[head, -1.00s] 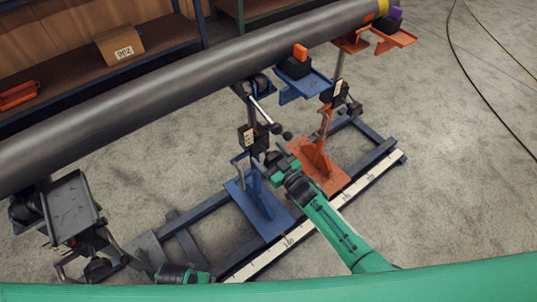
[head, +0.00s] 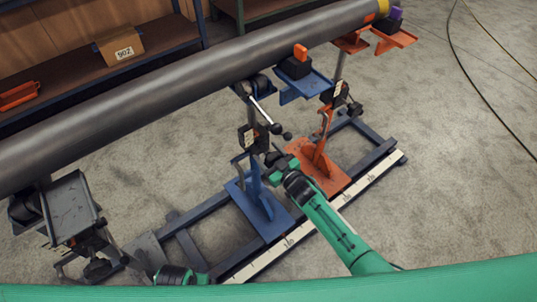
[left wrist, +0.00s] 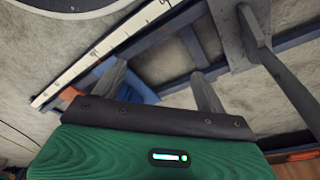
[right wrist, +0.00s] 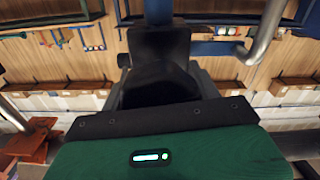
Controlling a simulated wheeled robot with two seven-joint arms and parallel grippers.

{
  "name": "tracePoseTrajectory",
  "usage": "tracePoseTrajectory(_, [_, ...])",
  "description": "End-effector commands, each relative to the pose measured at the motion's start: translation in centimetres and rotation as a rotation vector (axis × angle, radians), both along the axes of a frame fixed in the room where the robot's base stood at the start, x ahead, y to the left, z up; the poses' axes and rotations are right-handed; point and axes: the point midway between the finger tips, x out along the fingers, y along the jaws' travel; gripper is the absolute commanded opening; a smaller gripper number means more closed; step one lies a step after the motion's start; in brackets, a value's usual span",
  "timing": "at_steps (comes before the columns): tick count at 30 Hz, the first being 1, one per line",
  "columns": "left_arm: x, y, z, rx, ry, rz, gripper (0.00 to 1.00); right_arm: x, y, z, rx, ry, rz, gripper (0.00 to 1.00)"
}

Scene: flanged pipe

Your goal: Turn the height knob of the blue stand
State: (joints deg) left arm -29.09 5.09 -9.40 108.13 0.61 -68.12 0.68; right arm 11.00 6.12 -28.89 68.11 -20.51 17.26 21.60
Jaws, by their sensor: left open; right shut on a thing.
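The blue stand (head: 268,212) stands on the floor rail, its post rising to a roller head under the long grey pipe (head: 180,92). A black clamp block with a white label (head: 248,138) sits on its post. My right gripper (head: 272,156) is at the post just below this block. In the right wrist view a black knob (right wrist: 155,75) fills the space between its fingers, and the gripper is shut on it. The head view hides most of the knob. My left gripper shows its two fingers apart and empty in the left wrist view (left wrist: 163,85), above the rail.
An orange stand (head: 318,165) stands close right of the blue one. A grey stand (head: 70,205) is at left. A silver bar with black ends (head: 265,113) juts out above my right gripper. A white scale (head: 345,198) runs along the rail. Open floor lies to the right.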

Motion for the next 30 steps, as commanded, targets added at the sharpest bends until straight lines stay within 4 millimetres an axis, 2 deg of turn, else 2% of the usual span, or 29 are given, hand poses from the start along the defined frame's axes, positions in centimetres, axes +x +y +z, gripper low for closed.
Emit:
tracePoseTrajectory(10, [1.2, -0.2, 1.5, -0.005, -0.033, 0.000, 0.74, -0.1, 0.1, -0.2, -0.215, -0.143, 0.001, 0.39])
tracePoseTrajectory(20, [1.1, -0.1, 3.2, -0.007, -0.044, 0.002, 0.74, -0.1, 0.1, -0.3, -0.475, -0.316, 0.000, 0.39])
tracePoseTrajectory(30, [1.2, -0.1, 6.4, -0.013, -0.081, 0.000, 0.74, -0.2, 0.1, -0.4, -0.746, -0.497, 0.001, 0.39])
